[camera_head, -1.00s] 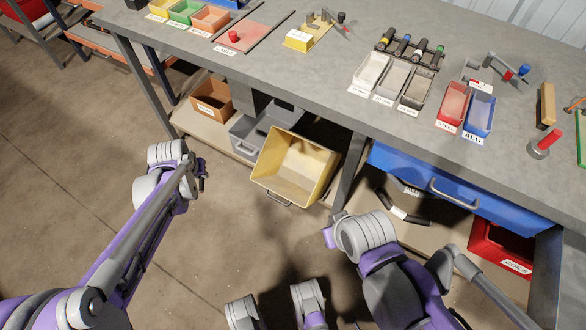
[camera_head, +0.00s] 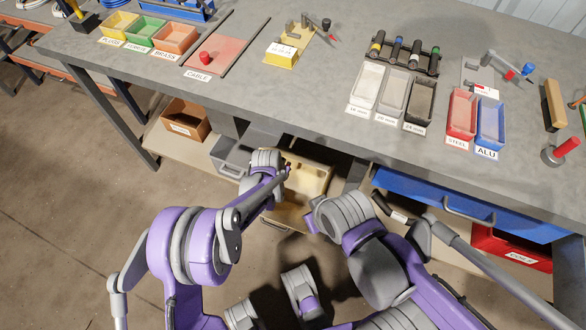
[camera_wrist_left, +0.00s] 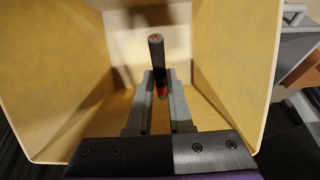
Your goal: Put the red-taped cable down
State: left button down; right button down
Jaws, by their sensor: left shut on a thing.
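The red-taped cable is a short dark rod (camera_wrist_left: 156,52) with a red band (camera_wrist_left: 162,91) low on it and a reddish end. My left gripper (camera_wrist_left: 160,82) is shut on it near the red band. The left wrist view looks into the yellow bin (camera_wrist_left: 40,95), whose walls stand on both sides of the cable. In the head view my left gripper (camera_head: 286,170) is over the yellow bin (camera_head: 314,178) below the bench, and the cable cannot be made out there. My right arm is at the lower right, but its gripper cannot be made out.
The bench top (camera_head: 240,110) bears labelled trays and tools. Below it stand a brown box (camera_head: 186,120), a grey bin (camera_head: 230,155), a blue drawer (camera_head: 430,193) and a red bin (camera_head: 515,248). A bent black piece with a white band (camera_head: 398,217) shows by my right arm.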

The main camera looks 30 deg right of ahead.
pick_arm(q)
jog(key=b, duration=0.3)
send_near(291, 189)
jog(key=shift+w+d+f+b, duration=0.15)
jog(key=shift+w+d, duration=0.15)
jog(key=shift+w, duration=0.2)
jog(key=shift+w+d+f+b, duration=0.1)
jog(key=shift+w+d+b, duration=0.05)
jog(key=shift+w+d, duration=0.3)
jog(key=shift+a+f, duration=0.15)
jog(key=shift+f, duration=0.15)
jog(key=shift+f, duration=0.1)
jog(key=shift+f+b, duration=0.35)
jog(key=shift+b, duration=0.15)
jog(key=c, duration=0.8)
grip_release()
